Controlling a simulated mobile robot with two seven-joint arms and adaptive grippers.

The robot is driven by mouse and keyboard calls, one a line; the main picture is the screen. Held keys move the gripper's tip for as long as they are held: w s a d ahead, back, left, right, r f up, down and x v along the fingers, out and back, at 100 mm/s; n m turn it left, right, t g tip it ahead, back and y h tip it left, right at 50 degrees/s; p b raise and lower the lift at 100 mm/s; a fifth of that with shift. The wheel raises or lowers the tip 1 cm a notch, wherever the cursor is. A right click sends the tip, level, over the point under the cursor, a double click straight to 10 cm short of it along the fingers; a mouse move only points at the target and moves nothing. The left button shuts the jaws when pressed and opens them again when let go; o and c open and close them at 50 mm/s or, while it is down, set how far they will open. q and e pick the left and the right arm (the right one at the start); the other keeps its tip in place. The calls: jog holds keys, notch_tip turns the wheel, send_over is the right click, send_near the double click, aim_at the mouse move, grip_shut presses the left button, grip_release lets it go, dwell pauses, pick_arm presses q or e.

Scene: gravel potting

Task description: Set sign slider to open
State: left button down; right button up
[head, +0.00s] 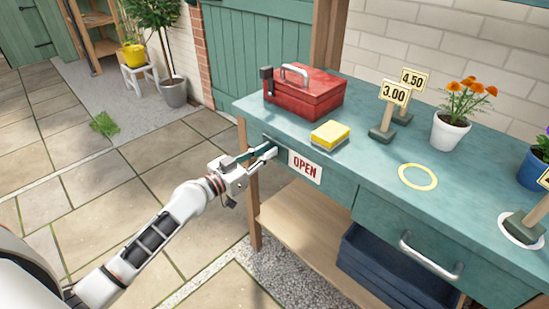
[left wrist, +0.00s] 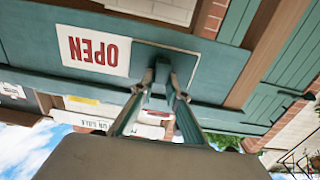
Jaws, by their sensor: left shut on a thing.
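The sign (head: 305,166) on the front of the teal bench reads OPEN in red on white. It shows upside down in the left wrist view (left wrist: 94,50). My left gripper (head: 264,152) is at the bench front, just left of the sign. In the left wrist view its fingertips (left wrist: 163,76) are shut on the small teal slider tab (left wrist: 160,88), beside the sign's edge. The gripper largely hides the tab in the head view. My right gripper is in neither view.
On the bench top (head: 365,165) stand a red toolbox (head: 308,97), a yellow sponge (head: 330,134), price signs (head: 393,95) and an orange-flowered pot (head: 450,132). A drawer handle (head: 430,258) sticks out at the right. The paving left of the bench is open.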

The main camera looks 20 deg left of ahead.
pick_arm(q)
jog(key=shift+a, duration=0.25)
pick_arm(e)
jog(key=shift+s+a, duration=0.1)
pick_arm(q)
jog(key=c, duration=2)
grip_release()
jog(key=shift+w, duration=0.1)
jog(key=shift+o, duration=0.2)
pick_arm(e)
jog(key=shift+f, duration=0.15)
pick_arm(q)
jog(key=v, duration=1.2)
jog(key=shift+r, duration=0.1)
